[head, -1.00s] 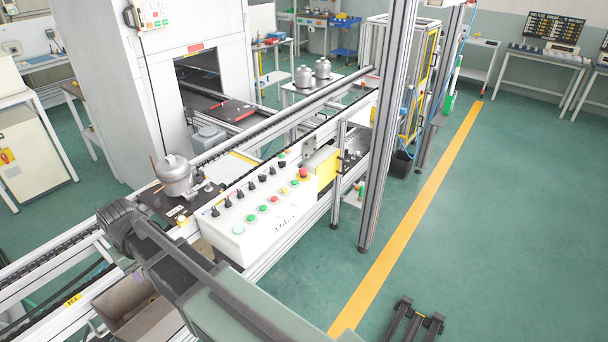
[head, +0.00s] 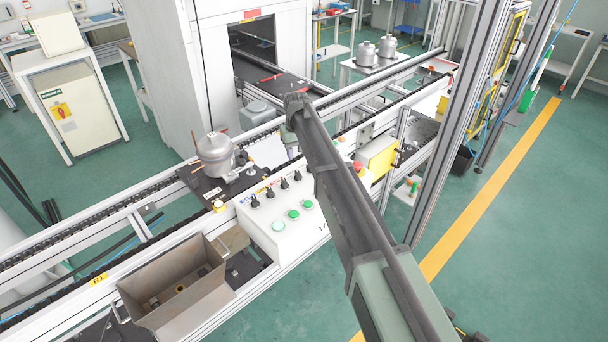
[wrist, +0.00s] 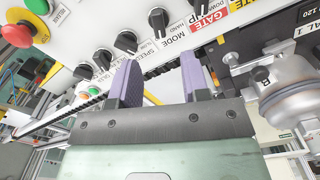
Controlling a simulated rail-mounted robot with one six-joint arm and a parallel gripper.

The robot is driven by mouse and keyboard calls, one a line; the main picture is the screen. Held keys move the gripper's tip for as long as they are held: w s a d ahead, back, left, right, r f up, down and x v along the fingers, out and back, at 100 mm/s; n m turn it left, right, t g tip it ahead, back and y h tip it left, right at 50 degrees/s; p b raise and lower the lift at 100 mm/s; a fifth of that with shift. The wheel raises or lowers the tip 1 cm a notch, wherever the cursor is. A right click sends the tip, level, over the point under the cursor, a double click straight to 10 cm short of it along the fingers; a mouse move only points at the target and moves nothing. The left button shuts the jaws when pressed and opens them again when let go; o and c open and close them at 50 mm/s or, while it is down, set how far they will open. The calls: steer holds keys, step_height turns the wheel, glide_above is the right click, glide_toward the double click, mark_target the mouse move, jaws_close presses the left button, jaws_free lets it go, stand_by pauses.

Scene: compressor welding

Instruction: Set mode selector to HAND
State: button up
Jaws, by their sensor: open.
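The mode selector (wrist: 158,20) is a black knob on the white control panel (wrist: 85,30) in the wrist view, above the gap between my fingers. MODE and HAND labels lie beside it. I cannot tell its setting surely. My gripper (wrist: 160,62) is open and empty, with two purple fingers apart and no knob between them. In the head view several black knobs (head: 270,192) stand on the panel (head: 255,232); I cannot tell which one is the mode selector.
A speed knob (wrist: 126,42) sits close to the mode selector. A red emergency button (wrist: 18,31) is at the upper left of the wrist view. A grey compressor (head: 215,155) stands beside the panel, near the conveyor rails. A metal bin (head: 180,292) hangs in front.

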mark_target(298, 173)
step_height(298, 173, down, 9)
steer(key=b, duration=0.7)
steer(key=shift+r, duration=0.2)
jaws_close()
steer(key=n, duration=0.4)
steer(key=shift+n, duration=0.3)
steer(key=n, duration=0.4)
